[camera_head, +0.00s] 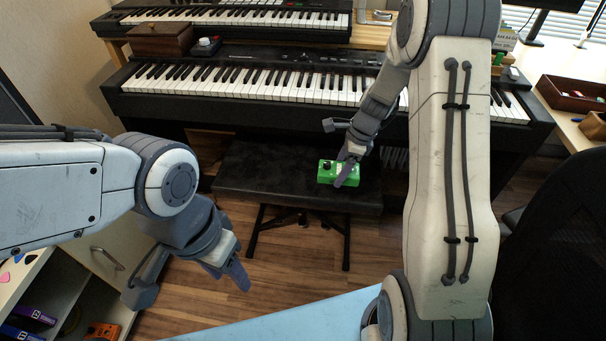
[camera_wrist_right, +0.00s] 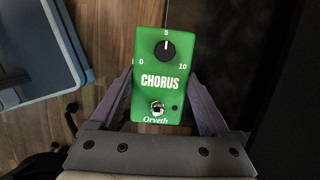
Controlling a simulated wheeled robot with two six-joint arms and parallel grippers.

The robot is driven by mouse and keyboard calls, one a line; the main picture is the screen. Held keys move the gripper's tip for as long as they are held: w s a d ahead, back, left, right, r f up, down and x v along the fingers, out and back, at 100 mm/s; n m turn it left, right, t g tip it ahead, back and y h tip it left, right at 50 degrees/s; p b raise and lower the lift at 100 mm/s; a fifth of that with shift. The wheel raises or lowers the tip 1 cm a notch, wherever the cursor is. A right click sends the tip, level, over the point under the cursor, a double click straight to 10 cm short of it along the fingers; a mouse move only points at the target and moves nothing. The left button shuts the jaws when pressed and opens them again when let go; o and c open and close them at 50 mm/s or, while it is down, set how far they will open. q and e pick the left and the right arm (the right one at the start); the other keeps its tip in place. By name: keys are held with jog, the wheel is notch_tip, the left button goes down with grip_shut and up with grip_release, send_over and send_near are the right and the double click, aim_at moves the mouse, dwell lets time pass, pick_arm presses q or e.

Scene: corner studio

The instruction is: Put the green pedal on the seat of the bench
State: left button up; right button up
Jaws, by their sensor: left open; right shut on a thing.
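The green pedal (camera_head: 326,172) is held in my right gripper (camera_head: 349,170) over the black seat of the bench (camera_head: 250,172). In the right wrist view the green pedal (camera_wrist_right: 162,100), marked CHORUS with a black knob, sits between the two fingers of my right gripper (camera_wrist_right: 163,105). I cannot tell whether the pedal touches the seat or is a little above it. My left gripper (camera_head: 192,285) is open and empty, low at the left, in front of the bench and away from the pedal.
A black keyboard (camera_head: 300,108) stands right behind the bench, with a second keyboard (camera_head: 240,15) above it. A black chair (camera_head: 560,250) is at the right. A light-blue surface (camera_head: 290,322) lies in front. The left part of the seat is clear.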

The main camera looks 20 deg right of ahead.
jog(key=b, duration=0.3)
send_over(304, 184)
jog(key=d, duration=0.1)
notch_tip(304, 184, down, 7)
jog(key=shift+s+r, duration=0.1)
jog(key=shift+s, duration=0.05)
notch_tip(304, 184, down, 4)
jog(key=shift+r+b, duration=0.25)
jog(key=shift+b, duration=0.2)
jog(key=shift+f, duration=0.15)
jog(key=shift+f, duration=0.15)
jog(key=o, duration=1.6)
jog(key=shift+c, duration=0.2)
